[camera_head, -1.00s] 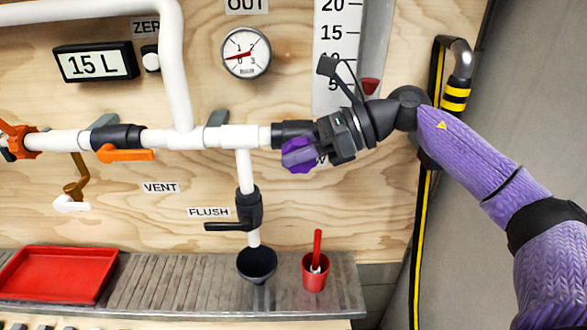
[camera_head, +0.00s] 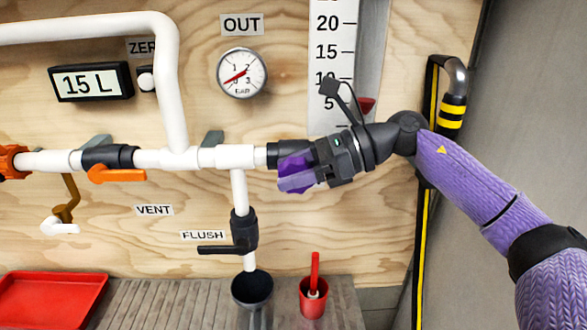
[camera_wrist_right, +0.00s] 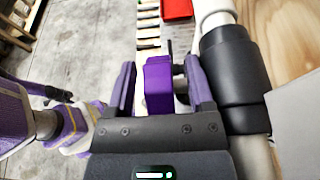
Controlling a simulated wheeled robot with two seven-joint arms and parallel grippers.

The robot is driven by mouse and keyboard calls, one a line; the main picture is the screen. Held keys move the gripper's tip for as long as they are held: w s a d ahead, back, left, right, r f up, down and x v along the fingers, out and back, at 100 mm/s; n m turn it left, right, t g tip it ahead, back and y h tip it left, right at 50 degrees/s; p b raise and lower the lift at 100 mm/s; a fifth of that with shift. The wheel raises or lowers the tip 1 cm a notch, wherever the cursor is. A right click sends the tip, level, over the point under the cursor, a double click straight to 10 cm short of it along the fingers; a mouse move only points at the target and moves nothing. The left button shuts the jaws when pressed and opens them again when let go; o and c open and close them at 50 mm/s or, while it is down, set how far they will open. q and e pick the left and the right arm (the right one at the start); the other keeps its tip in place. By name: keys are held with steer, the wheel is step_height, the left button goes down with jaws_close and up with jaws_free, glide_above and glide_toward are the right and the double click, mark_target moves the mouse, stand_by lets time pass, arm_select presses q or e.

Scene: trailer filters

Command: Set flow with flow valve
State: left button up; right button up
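The flow valve shows as a black body (camera_head: 286,155) at the right end of the white pipe run, and it also shows in the right wrist view (camera_wrist_right: 236,75). Its purple handle (camera_wrist_right: 158,87) stands between the two fingers of my right gripper (camera_wrist_right: 160,90), with a gap visible on both sides. My right gripper (camera_head: 297,175) is open around the handle in front of the board; in the head view it hides most of the handle. The OUT gauge (camera_head: 241,72) has a red needle pointing to the lower left. My left gripper is not clearly in view.
An orange-handled valve (camera_head: 117,174) and the black FLUSH valve (camera_head: 242,232) are on the pipes to the left. A display (camera_head: 90,82) reads 15 L. A black funnel (camera_head: 251,287), red cup (camera_head: 313,298) and red tray (camera_head: 50,300) stand below. A striped hose (camera_head: 425,240) hangs at right.

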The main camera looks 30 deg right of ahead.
steer(key=shift+s+d, duration=0.1)
steer(key=shift+d, duration=0.15)
steer(key=b+v, duration=0.2)
steer(key=v, duration=0.7)
steer(key=shift+r, duration=0.2)
steer(key=shift+s, duration=0.15)
